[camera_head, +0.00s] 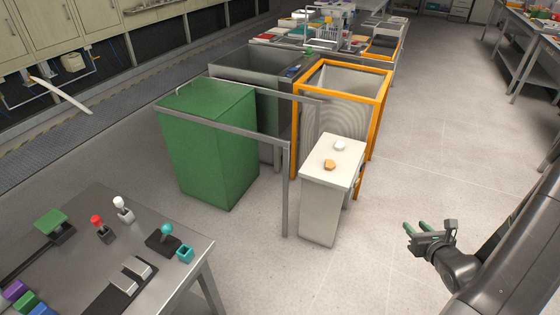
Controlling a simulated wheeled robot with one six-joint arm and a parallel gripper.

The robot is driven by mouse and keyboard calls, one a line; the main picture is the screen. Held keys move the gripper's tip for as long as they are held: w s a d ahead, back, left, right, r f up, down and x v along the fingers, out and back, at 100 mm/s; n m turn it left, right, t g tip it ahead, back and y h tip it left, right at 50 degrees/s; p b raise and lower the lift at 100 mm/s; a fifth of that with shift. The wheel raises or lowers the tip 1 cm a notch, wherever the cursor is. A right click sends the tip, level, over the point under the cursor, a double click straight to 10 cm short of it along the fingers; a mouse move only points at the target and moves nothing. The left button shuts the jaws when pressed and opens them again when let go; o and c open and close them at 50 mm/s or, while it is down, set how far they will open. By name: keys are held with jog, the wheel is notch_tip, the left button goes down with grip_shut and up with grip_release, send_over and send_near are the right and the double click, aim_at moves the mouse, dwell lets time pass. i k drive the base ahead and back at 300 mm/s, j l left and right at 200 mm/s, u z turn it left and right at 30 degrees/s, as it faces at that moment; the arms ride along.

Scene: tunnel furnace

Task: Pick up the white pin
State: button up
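My gripper (416,227) is at the right, over the floor, far from both.
On the metal table (188,228) stand a red-headed pin (97,221), a teal ball-topped joystick (166,230) and a teal cube (185,254). An orange piece (329,165) lies on the pale cabinet (322,205). A green box (208,140) and grey rails stand between. Floor around my gripper is clear.

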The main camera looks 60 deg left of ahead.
aim_at(118, 201)
jog(key=z, duration=0.4)
jog(key=j+z, duration=0.1)
jog(key=z, duration=0.65)
jog(key=k+j+z, duration=0.1)
jog(key=z, duration=0.25)
jog(key=k+j+z, duration=0.2)
jog(key=u, duration=0.5)
jog(key=k+u, duration=0.1)
jog(key=u, duration=0.4)
jog(key=j+u, duration=0.1)
jog(key=u, duration=0.4)
jog(key=k+j+u, duration=0.1)
jog(key=u, duration=0.9)
jog(key=j+u, duration=0.15)
jog(key=u, duration=0.4)
jog(key=j+u, duration=0.1)
jog(key=u, duration=0.4)
jog(key=j+u, duration=0.1)
jog(key=u, duration=0.4)
